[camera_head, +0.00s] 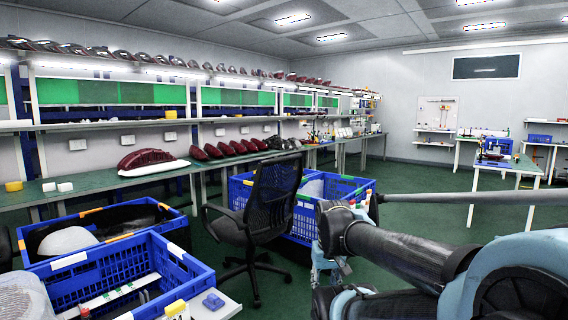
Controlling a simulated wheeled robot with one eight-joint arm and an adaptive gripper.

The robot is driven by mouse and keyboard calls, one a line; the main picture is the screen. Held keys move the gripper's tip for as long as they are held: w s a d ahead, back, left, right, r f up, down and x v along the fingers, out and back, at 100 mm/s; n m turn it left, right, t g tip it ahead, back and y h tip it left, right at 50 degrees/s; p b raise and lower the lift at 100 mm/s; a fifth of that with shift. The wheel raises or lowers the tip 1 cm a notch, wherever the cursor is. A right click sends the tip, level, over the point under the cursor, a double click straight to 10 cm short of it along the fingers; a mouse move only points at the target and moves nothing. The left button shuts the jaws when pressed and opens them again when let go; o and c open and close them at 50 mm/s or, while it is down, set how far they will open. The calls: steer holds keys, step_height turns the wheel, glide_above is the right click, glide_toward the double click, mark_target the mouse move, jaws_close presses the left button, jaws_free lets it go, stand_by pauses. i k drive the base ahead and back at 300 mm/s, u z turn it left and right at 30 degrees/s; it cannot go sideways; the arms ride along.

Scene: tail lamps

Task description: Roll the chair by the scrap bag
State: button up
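A black office chair (274,197) with a mesh back, armrests and a wheeled star base stands upright on the green floor left of centre. Its seat faces left, towards the long workbench. I cannot make out a scrap bag for certain; a dark, bag-like mass (112,219) lies in a blue crate to the chair's left. My arm (400,254) reaches in from the lower right, with its dark link ending right of the chair, apart from it. I cannot make out gripper fingers.
Blue crates (331,184) stand right behind the chair, and another blue crate (189,265) is at front left. A long workbench (83,193) with red tail lamps (228,148) runs along the left wall. Open floor (425,182) lies to the right, before a small table (499,166).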

mark_target(250, 228)
steer(key=k, duration=1.1)
steer(key=z, duration=0.5)
steer(key=i, duration=1.95)
steer(key=u, duration=0.8)
steer(key=i, duration=0.35)
